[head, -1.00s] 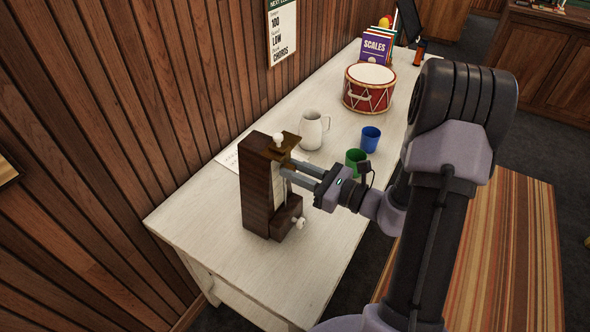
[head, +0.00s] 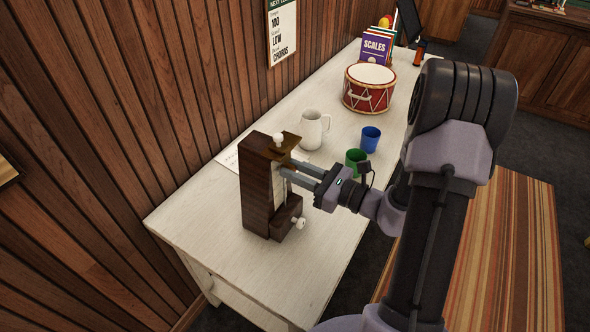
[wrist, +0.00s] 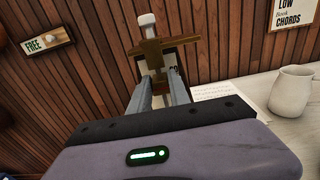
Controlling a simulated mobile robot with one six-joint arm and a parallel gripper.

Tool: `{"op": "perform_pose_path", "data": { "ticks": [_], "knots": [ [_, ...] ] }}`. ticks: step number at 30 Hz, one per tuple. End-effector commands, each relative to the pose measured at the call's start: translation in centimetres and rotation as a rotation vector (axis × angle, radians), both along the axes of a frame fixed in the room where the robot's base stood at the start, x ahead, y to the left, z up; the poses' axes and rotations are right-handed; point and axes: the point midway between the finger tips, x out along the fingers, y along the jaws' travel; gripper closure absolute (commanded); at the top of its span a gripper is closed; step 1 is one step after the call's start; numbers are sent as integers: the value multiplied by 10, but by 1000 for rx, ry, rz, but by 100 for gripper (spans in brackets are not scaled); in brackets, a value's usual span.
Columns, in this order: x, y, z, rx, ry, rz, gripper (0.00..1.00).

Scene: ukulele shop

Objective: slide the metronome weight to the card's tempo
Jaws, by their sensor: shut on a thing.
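The metronome (head: 257,190) stands upright on the white table, a tall dark wooden case with a pale scale (head: 279,192) on its front and a white knob on top. Its top also shows in the wrist view (wrist: 160,45). My gripper (head: 287,168) reaches in from the right and is shut on the metronome weight, at the upper part of the scale. The weight is mostly hidden between the fingers, which also show in the wrist view (wrist: 158,88). The card (head: 282,32) on the wall reads 100, LOW, CHORDS; its lower part shows in the wrist view (wrist: 293,15).
A white pitcher (head: 312,130), a green cup (head: 355,161) and a blue cup (head: 370,140) stand close beyond my gripper. A red drum (head: 369,90) and books (head: 375,50) are farther back. A paper sheet lies behind the metronome. The table (head: 215,235) is clear at the front.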

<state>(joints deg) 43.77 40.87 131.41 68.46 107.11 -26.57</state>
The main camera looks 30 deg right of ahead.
Motion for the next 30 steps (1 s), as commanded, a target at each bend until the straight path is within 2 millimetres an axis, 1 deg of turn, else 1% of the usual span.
{"op": "perform_pose_path", "data": {
  "ticks": [4, 7, 12, 15, 17, 24, 25, 28, 30],
  "knots": [
    [0, 0, -2, 0, 0, 0, 100],
    [0, 0, -13, 1, 1, 0, 100],
    [0, 0, -48, 0, 1, 0, 100],
    [0, 0, -66, 1, 2, 0, 100],
    [0, 0, -69, 0, 1, 0, 100],
    [0, 0, -65, 0, 0, 0, 100],
    [0, 0, -65, 0, 0, 0, 75],
    [0, 0, -65, 0, 0, 0, 56],
    [0, 0, -65, 0, 0, 0, 55]
  ]
}}
